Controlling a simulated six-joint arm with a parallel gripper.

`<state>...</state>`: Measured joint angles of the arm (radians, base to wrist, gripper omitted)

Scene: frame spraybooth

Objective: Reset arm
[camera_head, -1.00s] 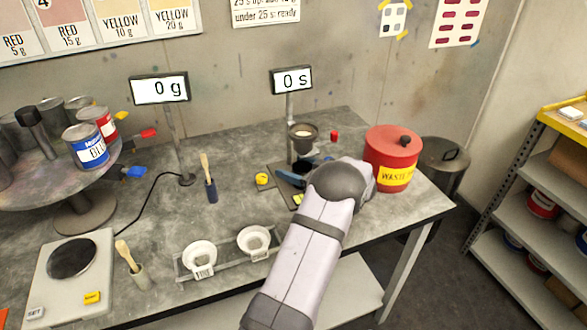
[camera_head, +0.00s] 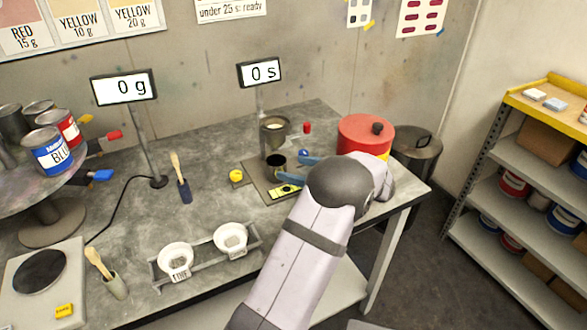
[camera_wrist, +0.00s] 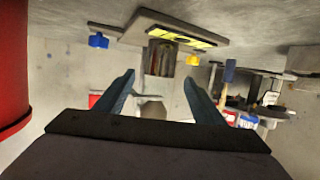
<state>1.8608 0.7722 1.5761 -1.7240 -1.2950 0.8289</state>
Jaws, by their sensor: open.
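My gripper (camera_head: 298,168) is over the right part of the workbench, with its two blue fingers spread and nothing between them. A small dark cup (camera_head: 276,165) stands on the stand's base plate (camera_head: 256,187), just left of the fingertips and apart from them. In the wrist view, which looks upside down, my gripper (camera_wrist: 160,84) shows its fingers apart. The cup (camera_wrist: 160,58) appears beyond and between them, under the plate's yellow label.
A red waste can (camera_head: 362,136) stands close behind my gripper and fills the left edge of the wrist view. The timer stand holds a pot (camera_head: 274,132). Two white cups (camera_head: 175,262) sit in a rack (camera_head: 208,258). A shelf (camera_head: 510,200) stands at right.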

